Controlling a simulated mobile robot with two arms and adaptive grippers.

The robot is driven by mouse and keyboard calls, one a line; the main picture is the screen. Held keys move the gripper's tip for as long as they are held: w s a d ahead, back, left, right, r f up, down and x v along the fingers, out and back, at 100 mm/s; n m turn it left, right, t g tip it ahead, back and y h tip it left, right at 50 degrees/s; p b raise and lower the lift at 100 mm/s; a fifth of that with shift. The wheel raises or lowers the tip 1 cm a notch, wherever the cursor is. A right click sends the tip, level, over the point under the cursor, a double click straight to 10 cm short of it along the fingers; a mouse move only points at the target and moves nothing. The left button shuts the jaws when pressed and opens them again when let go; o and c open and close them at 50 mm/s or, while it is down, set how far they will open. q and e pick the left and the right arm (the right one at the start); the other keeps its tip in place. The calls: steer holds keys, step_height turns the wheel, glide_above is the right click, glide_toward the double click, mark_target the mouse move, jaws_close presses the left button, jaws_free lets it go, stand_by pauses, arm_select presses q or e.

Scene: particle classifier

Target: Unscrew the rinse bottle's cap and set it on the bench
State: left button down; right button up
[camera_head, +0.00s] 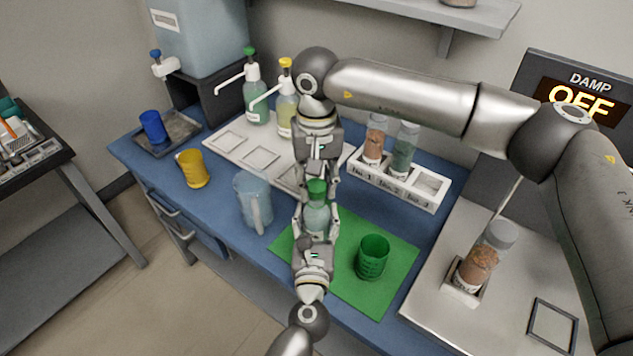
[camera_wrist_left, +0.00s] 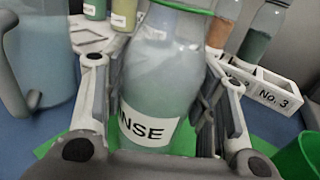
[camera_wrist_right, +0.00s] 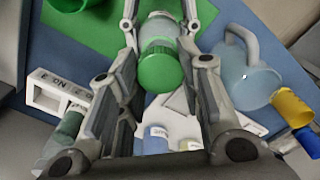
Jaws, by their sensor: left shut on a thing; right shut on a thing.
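The rinse bottle (camera_head: 317,216) stands upright near the back-left of the green mat (camera_head: 392,268). Its pale body and label, partly reading "INSE", fill the left wrist view (camera_wrist_left: 160,85). My left gripper (camera_head: 316,226) is shut around the bottle's body. The green cap (camera_head: 317,188) is at the bottle's top, and it also shows in the right wrist view (camera_wrist_right: 158,70). My right gripper (camera_head: 318,178) points down from above, its fingers shut on the cap. Whether the cap is loose on the neck cannot be told.
A green cup (camera_head: 373,258) stands on the mat to the right. A clear jug (camera_head: 252,202) stands close at the left, with a yellow cup (camera_head: 192,168) beyond. A white rack of jars (camera_head: 395,180) and pump bottles (camera_head: 256,100) stand behind. Blue bench shows between them.

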mark_target(316, 185)
steer(key=shift+r, duration=0.1)
steer(key=shift+r, duration=1.9)
arm_select(q)
steer(key=c, duration=0.5)
jaws_free()
steer(key=s, duration=1.1)
steer(key=shift+s+a, duration=0.2)
steer(key=shift+a, duration=0.15)
steer(key=shift+s, duration=0.3)
